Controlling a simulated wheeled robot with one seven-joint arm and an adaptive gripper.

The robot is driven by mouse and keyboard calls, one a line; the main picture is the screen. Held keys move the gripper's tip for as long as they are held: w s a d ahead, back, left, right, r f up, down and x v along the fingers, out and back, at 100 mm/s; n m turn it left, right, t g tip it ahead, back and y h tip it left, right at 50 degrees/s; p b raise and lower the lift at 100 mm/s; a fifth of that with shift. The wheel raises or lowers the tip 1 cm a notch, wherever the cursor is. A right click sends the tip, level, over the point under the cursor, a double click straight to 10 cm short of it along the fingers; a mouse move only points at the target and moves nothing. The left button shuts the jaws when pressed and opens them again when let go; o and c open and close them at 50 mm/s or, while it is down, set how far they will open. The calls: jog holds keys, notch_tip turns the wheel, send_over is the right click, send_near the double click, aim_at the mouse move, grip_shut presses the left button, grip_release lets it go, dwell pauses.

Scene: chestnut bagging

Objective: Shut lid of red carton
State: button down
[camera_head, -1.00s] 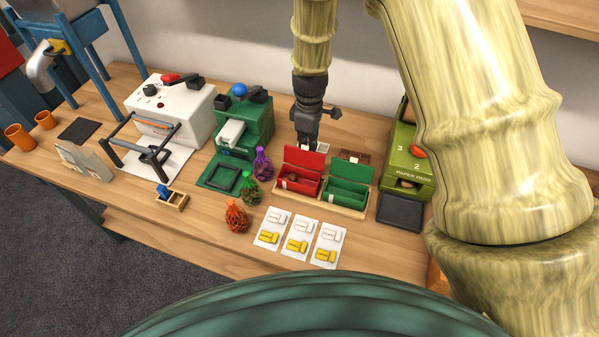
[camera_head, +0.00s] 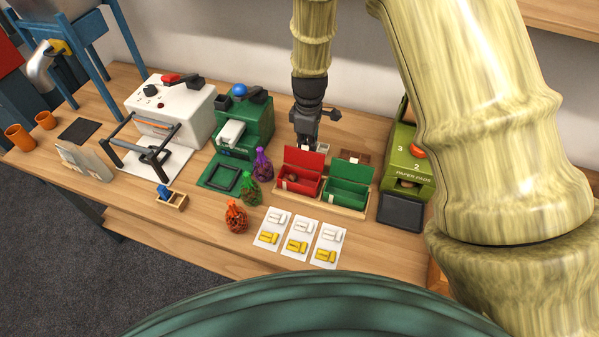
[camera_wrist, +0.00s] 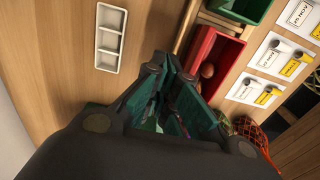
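The red carton (camera_head: 298,184) stands open in a wooden holder on the table. Its lid (camera_head: 304,161) stands up at the back, and a brown chestnut (camera_head: 292,177) lies inside. The carton also shows in the wrist view (camera_wrist: 228,52), with the chestnut (camera_wrist: 207,70). My gripper (camera_head: 305,147) points down just behind the raised lid, which hides part of its tips in the head view. In the wrist view its fingers (camera_wrist: 165,66) converge beside the red carton, with nothing seen held between them. I cannot tell whether they touch the lid.
An open green carton (camera_head: 347,196) adjoins on the right, its lid also raised. Net bags in purple (camera_head: 262,165), green (camera_head: 251,192) and orange (camera_head: 236,217) stand to the left. Label cards (camera_head: 299,222) lie in front. A small white compartment tray (camera_wrist: 124,21) lies behind.

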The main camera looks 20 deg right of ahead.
aim_at(303, 160)
jog(key=shift+s+a+p, duration=0.2)
jog(key=shift+s+a, duration=0.3)
jog(key=shift+s, duration=0.25)
jog(key=shift+s+a+p, duration=0.15)
jog(key=shift+s+a, duration=0.35)
jog(key=shift+s, duration=0.3)
notch_tip(303, 160, up, 7)
jog(key=p, duration=0.5)
dwell(1.2)
